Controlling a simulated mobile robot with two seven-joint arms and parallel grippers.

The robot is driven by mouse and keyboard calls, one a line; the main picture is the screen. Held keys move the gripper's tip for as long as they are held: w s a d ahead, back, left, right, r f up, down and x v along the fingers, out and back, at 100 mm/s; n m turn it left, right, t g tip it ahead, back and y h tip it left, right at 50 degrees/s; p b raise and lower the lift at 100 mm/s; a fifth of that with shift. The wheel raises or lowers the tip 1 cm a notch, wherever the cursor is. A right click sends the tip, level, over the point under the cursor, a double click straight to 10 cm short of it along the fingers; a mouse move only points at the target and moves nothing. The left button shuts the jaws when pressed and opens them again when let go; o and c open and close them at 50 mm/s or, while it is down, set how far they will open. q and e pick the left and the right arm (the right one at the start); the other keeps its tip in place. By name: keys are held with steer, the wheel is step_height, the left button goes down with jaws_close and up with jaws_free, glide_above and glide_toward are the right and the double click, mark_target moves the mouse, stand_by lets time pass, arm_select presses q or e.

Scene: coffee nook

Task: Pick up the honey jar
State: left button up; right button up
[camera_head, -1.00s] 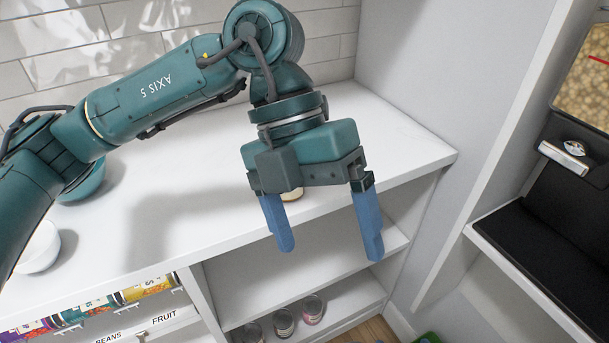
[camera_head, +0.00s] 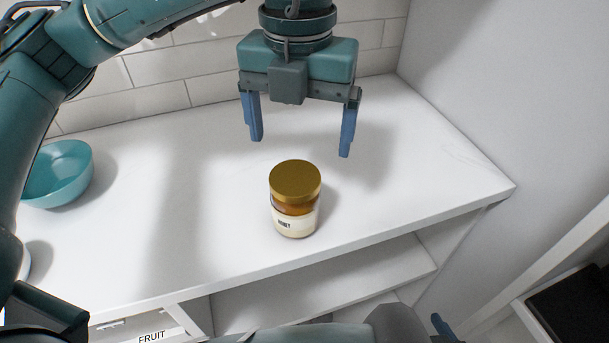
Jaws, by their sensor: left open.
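The honey jar (camera_head: 295,208) stands upright on the white counter (camera_head: 400,205), near its front edge. It has a gold lid, amber contents and a pale label reading HONEY. My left gripper (camera_head: 301,147) is open and empty, with its two blue fingers pointing down. In the picture it is just above the jar's lid, apart from the jar. At the bottom edge, part of my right arm shows with one blue finger of my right gripper (camera_head: 442,327); the rest is hidden or out of frame.
A teal bowl (camera_head: 60,175) sits at the left of the counter. A tiled wall is behind, and a grey side panel (camera_head: 480,90) rises at the right. Open shelves (camera_head: 330,285) and a FRUIT label are below. The counter around the jar is clear.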

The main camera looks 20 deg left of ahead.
mark_target(298, 179)
arm_select(q)
steer(key=f, duration=0.5)
steer(key=s+f, duration=0.1)
steer(key=f, duration=0.1)
steer(key=shift+f, duration=0.15)
steer(key=shift+w+a+f+p, duration=0.1)
steer(key=shift+f+p, duration=0.1)
steer(key=shift+f, duration=0.7)
steer(key=shift+s+a+f+p, duration=0.1)
steer(key=shift+f+p, duration=0.15)
steer(key=shift+f, duration=0.6)
steer(key=shift+w+a+f+p, duration=0.1)
steer(key=shift+f+p, duration=0.1)
steer(key=shift+f, duration=0.7)
steer(key=shift+c, duration=0.4)
steer(key=c, duration=1.4)
